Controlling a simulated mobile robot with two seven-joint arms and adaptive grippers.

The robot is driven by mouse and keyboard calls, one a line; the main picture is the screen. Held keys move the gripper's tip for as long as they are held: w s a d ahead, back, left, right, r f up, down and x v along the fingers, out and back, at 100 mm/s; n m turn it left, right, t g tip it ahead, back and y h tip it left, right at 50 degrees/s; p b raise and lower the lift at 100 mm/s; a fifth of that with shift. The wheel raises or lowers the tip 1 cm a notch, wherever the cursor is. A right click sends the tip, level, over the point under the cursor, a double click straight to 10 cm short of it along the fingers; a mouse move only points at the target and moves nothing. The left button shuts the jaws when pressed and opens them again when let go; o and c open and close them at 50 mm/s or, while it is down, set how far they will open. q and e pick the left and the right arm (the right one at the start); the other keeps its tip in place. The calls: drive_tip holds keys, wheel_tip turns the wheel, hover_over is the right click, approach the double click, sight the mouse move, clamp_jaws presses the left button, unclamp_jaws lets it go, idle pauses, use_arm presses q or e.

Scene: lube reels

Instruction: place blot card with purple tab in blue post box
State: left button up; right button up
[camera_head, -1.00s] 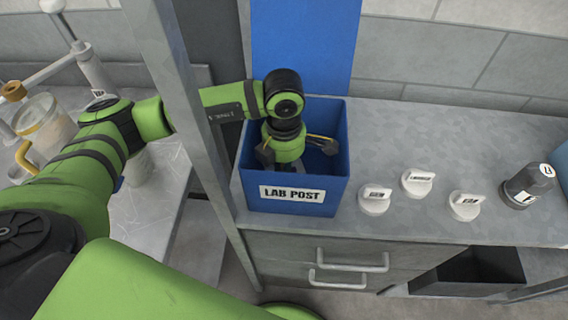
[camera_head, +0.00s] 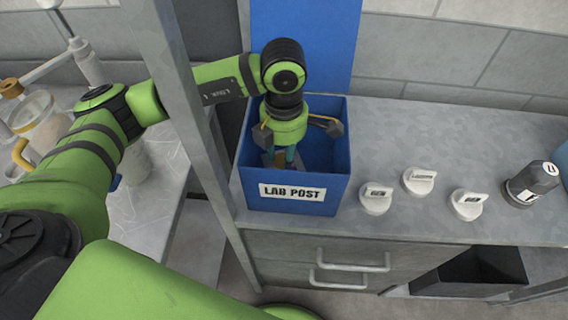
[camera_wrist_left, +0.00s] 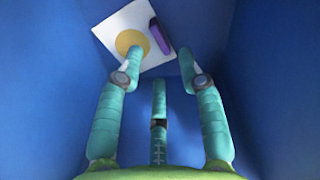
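The blue post box (camera_head: 345,165), labelled LAB POST, stands on the counter. My left gripper (camera_head: 285,157) points down inside it, its fingertips below the rim. In the left wrist view, the blot card (camera_wrist_left: 122,27) is white with a yellow round blot (camera_wrist_left: 131,42) and a purple tab (camera_wrist_left: 160,37). It lies inside the box, beyond the fingertips. My left gripper's fingers (camera_wrist_left: 162,55) are spread apart with nothing held between them. One fingertip overlaps the card in the picture; I cannot tell if it touches. The head view shows only a small part of what may be the card.
Several white labelled knobs (camera_head: 418,181) and a dark bottle (camera_head: 530,185) stand right of the box. A grey post (camera_head: 185,100) rises left of it. Drawers with handles (camera_head: 350,262) are below. The counter behind the knobs is clear.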

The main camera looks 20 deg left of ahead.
use_arm(q)
wheel_tip(320, 180, up, 8)
drive_tip(key=b, duration=0.1)
drive_tip(key=shift+f, duration=0.2)
idle(1.0)
clamp_jaws()
